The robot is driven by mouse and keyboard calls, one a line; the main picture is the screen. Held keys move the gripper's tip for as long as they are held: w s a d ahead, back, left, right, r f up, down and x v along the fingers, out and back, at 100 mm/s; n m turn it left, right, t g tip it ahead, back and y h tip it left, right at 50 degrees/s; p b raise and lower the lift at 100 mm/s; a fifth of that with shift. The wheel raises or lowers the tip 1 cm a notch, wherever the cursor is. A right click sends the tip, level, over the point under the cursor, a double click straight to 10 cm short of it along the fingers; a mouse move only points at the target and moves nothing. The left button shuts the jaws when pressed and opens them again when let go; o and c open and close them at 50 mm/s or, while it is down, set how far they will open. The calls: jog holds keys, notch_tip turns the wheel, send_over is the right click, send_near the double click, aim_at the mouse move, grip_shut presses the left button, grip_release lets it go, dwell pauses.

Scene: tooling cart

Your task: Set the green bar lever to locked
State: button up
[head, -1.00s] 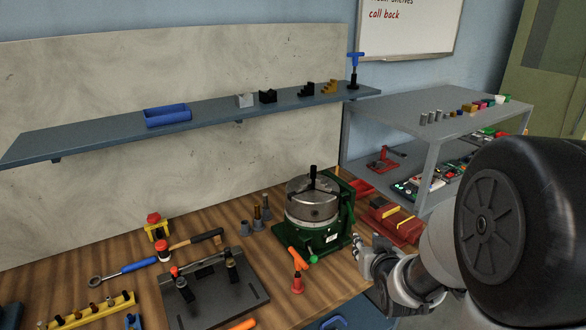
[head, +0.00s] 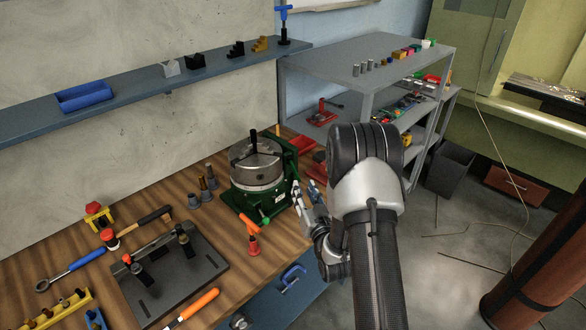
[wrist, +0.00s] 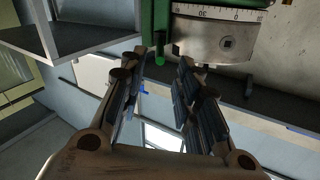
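A green rotary table with a round steel chuck (head: 257,165) stands on the wooden bench; a green bar-like part (head: 291,165) rises at its right side. A small green knob (head: 265,221) shows at its front; I cannot tell which of these is the lever's grip. In the wrist view a green bar (wrist: 155,20) with a small green tip (wrist: 160,60) hangs beside a graduated dial (wrist: 215,32). My gripper (head: 305,190) is close to the right of the rotary table, also seen in the wrist view (wrist: 163,75). Its fingers are apart and empty, with the green tip near the gap between them.
A red screw jack with an orange handle (head: 253,240) stands in front of the rotary table. A grey fixture plate (head: 160,285) lies left. A grey shelf rack (head: 330,75) stands behind my arm. A wall shelf (head: 30,115) runs above the bench. Floor at right is mostly open.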

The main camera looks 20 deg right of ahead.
send_near(289, 158)
jog(key=w, duration=0.2)
jog(key=w+d, duration=0.1)
jog(key=w, duration=0.1)
jog(key=shift+w+d+f+b, duration=0.1)
jog(key=shift+w+f+b, duration=0.1)
jog(key=shift+w+b, duration=0.2)
grip_shut()
dwell(0.5)
